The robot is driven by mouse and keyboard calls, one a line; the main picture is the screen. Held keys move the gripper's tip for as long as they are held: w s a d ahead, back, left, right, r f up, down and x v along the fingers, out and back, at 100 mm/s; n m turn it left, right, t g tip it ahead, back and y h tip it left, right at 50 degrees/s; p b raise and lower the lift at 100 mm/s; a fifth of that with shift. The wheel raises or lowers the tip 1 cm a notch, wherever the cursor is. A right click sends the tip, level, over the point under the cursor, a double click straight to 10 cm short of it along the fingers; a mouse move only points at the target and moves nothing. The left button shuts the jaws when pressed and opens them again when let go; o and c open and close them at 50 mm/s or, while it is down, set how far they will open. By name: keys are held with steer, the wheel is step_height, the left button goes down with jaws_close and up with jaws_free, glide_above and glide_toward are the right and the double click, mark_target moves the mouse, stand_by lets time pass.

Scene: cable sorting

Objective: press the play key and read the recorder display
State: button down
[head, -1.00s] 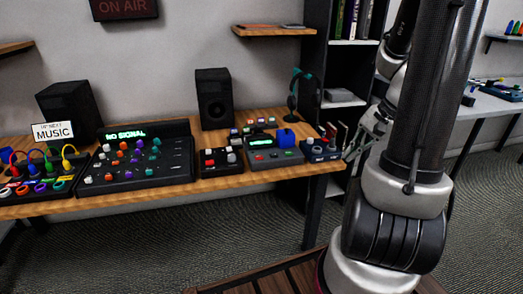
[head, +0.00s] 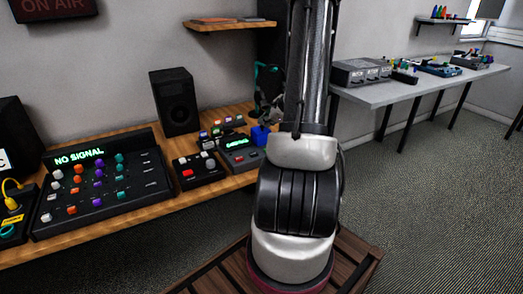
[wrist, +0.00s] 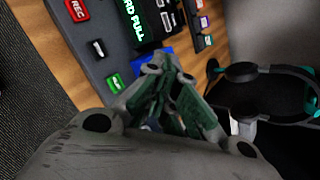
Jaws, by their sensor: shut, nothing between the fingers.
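The recorder (head: 243,161) is a dark grey box with a lit green display (head: 238,143), at the right end of the wooden desk. In the wrist view the display (wrist: 133,22) is cut off by the frame and shows "RD FULL". A red REC key (wrist: 77,10), a dark key with a white mark (wrist: 98,48) and a green key (wrist: 115,84) line the recorder's front. The green key's marking is too small to read. My gripper (wrist: 170,62) is shut and empty, beside the recorder's right end, apart from the green key in the picture. My arm hides it in the head view.
A blue holder (head: 261,135) stands right beside the recorder. Headphones on a stand (wrist: 265,85) are close to the right of my gripper. A small keypad (head: 200,169) and a mixer (head: 97,187) reading "NO SIGNAL" sit left. A grey table (head: 405,92) stands at right.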

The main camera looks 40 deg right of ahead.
steer(key=shift+a+f, duration=0.1)
steer(key=shift+f, duration=0.05)
steer(key=shift+f, duration=4.3)
steer(key=shift+f, duration=0.1)
steer(key=shift+f, duration=0.3)
steer(key=shift+f, duration=0.35)
steer(key=shift+r, duration=0.8)
steer(key=shift+r, duration=2.5)
